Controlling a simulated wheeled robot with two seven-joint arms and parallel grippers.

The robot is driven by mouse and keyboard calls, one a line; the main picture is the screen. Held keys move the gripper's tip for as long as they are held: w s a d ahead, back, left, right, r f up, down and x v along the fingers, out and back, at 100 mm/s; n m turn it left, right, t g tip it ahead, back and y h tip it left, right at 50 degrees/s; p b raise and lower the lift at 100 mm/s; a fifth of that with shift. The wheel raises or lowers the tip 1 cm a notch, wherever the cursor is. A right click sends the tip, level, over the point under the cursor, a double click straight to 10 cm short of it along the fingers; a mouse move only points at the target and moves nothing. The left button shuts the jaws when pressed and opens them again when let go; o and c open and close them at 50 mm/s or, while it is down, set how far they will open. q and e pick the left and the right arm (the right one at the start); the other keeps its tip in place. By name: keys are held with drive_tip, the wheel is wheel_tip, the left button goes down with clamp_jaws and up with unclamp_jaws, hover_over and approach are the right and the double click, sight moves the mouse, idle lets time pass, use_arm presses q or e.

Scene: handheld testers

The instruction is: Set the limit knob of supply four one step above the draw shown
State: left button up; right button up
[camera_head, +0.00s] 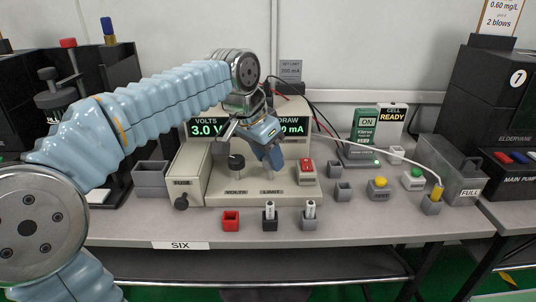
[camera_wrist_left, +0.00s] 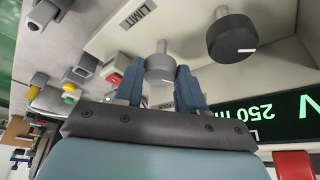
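The supply (camera_head: 185,165) is a beige unit on the bench, with a green-lit display (camera_head: 205,128) showing 3.0 V and a partly hidden draw ending in 0 mA. The volts knob (camera_head: 237,168) is dark and stands free. My left gripper (camera_head: 272,158) is in front of the limit side and hides the limit knob in the head view. In the left wrist view, the grey limit knob (camera_wrist_left: 160,66) fills the space between the blue fingers (camera_wrist_left: 158,88), which look closed on its sides. The upside-down display there (camera_wrist_left: 265,108) reads 250 m. My right gripper is not visible.
Red, black and grey sockets (camera_head: 231,221) line the front edge, two with pale plugs. The front bench label (camera_head: 180,245) reads SIX.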

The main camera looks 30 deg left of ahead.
use_arm(q)
drive_tip(key=c, duration=0.5)
drive_tip(key=shift+o, duration=0.2)
drive_tip(key=shift+d+n+y+p, duration=0.1)
drive_tip(key=shift+n+y+p, duration=0.35)
drive_tip(key=shift+n, duration=0.85)
drive_tip(key=shift+d+n+y, duration=0.1)
drive_tip(key=shift+n+y, duration=0.55)
drive_tip(key=shift+n, duration=0.85)
drive_tip(key=o, duration=1.1)
drive_tip(key=shift+c, duration=0.2)
